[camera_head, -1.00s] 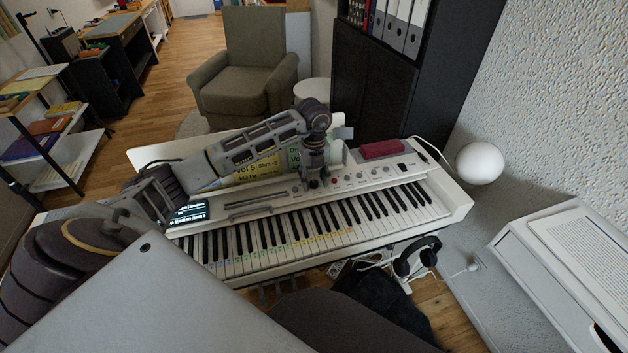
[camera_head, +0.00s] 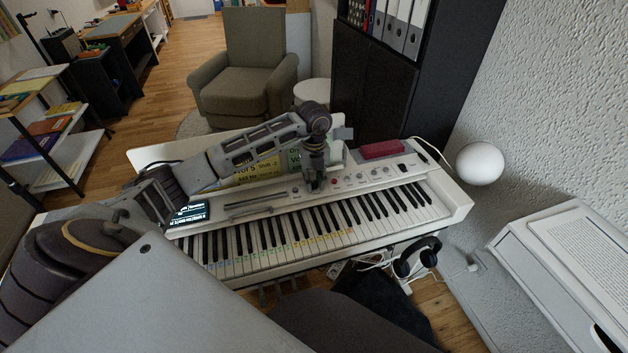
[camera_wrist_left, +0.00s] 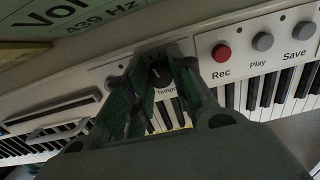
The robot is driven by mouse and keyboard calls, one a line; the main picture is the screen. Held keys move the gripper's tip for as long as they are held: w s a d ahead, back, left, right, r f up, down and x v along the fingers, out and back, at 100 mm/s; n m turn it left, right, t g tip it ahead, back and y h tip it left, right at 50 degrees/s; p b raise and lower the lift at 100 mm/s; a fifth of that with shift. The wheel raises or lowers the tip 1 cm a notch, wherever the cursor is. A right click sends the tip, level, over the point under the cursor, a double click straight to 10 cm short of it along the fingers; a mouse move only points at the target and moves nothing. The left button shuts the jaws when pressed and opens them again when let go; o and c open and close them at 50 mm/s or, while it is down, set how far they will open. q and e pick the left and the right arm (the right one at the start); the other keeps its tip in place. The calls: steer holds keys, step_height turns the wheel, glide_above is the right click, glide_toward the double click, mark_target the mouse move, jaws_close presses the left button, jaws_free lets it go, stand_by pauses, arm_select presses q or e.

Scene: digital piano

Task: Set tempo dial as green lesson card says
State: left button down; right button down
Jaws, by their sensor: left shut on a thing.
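The tempo dial (camera_wrist_left: 160,74) is a small dark knob with a light pointer mark, on the white panel of the piano (camera_head: 432,172). "Tempo" is printed beside it. My left gripper (camera_head: 315,187) is down at the panel; in the left wrist view its fingers (camera_wrist_left: 158,80) are shut around the dial. The green lesson card (camera_head: 295,158) stands behind the panel, partly hidden by my arm. In the left wrist view the card (camera_wrist_left: 60,28) is cut off, showing "Vol" and "439 Hz"; its tempo line is not readable. My right gripper is out of view.
A yellow card (camera_head: 262,172) reading "Vol 5", "Shift -2" and "443 Hz" stands left of the green one. The Rec (camera_wrist_left: 221,53), Play (camera_wrist_left: 262,41) and Save (camera_wrist_left: 304,30) buttons lie right of the dial. A red box (camera_head: 382,149) sits at the piano's back right.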

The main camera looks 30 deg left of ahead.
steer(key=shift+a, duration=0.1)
arm_select(q)
steer(key=shift+m, duration=2.1)
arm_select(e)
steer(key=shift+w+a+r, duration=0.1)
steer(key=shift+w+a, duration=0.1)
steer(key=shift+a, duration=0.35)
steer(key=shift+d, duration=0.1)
arm_select(q)
steer(key=c, duration=1.4)
jaws_free()
steer(key=shift+o, duration=1.1)
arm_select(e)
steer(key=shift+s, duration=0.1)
